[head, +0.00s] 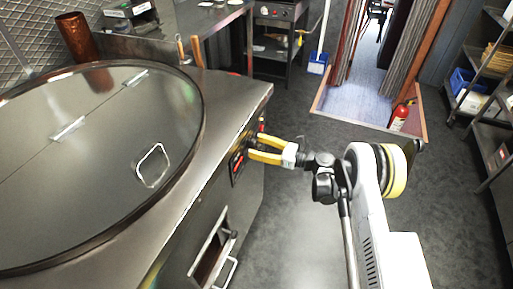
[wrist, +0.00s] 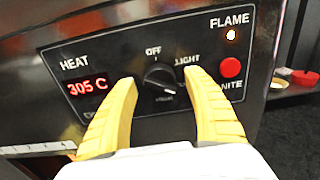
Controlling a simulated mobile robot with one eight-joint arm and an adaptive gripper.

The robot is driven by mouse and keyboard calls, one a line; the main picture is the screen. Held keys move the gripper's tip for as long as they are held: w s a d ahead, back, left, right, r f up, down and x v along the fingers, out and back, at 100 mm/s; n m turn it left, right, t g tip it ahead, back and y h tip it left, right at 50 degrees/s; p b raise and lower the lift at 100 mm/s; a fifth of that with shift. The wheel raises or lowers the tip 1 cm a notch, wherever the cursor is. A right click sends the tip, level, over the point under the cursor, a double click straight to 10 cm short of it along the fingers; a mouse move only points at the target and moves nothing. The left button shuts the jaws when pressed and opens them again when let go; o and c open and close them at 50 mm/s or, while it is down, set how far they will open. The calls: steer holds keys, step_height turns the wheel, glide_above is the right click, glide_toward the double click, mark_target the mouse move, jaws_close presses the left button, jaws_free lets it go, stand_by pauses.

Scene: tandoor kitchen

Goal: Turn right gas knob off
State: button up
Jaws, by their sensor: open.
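The control panel (wrist: 70,47) is on the front of the steel tandoor and fills much of the wrist view. One black knob (wrist: 160,76) sits at its middle, below the word OFF. A pale mark shows on the knob's lower right part; LIGHT is printed at its upper right. My gripper (wrist: 160,80) is open, with one yellow finger on each side of the knob. I cannot tell whether either finger touches it. In the head view my gripper (head: 250,148) reaches the panel (head: 238,164) from the right, and the knob is hidden.
A red button (wrist: 230,67) and a lit FLAME lamp (wrist: 231,35) are right of the knob. A red display (wrist: 88,87) reads 305 C. The tandoor's round lid (head: 95,135) is at left. An open slot with a handle (head: 211,250) is below. Floor (head: 300,215) is clear to the right.

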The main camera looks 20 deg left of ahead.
steer(key=shift+a, duration=0.15)
steer(key=c, duration=1.2)
steer(key=n, duration=0.5)
steer(key=shift+w+n, duration=0.1)
steer(key=shift+n, duration=0.2)
steer(key=n, duration=0.6)
steer(key=shift+r, duration=0.15)
steer(key=n, duration=0.6)
steer(key=shift+w+n, duration=0.1)
steer(key=shift+n, duration=0.2)
steer(key=n, duration=0.5)
steer(key=shift+r+n, duration=0.15)
steer(key=shift+n, duration=0.15)
